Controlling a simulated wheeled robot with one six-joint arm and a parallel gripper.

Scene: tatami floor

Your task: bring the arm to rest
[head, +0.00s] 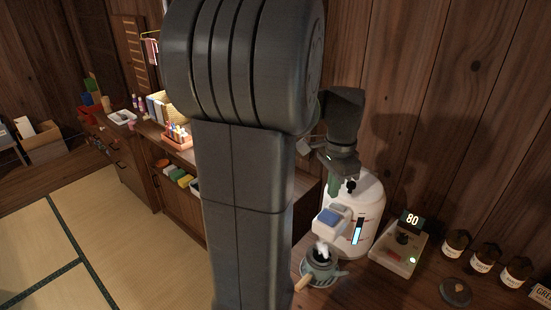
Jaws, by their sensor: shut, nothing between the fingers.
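My dark grey arm (247,170) fills the middle of the head view, raised and bent. Its wrist (345,115) comes out behind it on the right. My gripper (334,186) points down, shut and empty, in front of the upper part of a white water dispenser (367,218). I cannot tell whether it touches the dispenser. The fingertips are small and partly unclear. A small teapot (320,268) with a wooden handle stands below the dispenser's spout.
Right of the dispenser are a control box (397,250) with an "80" display (411,219), several brown jars (485,257) and a dark round lid (455,291). A wooden wall stands close behind. A low cabinet (130,160) runs along the left; the tatami floor (120,235) is clear.

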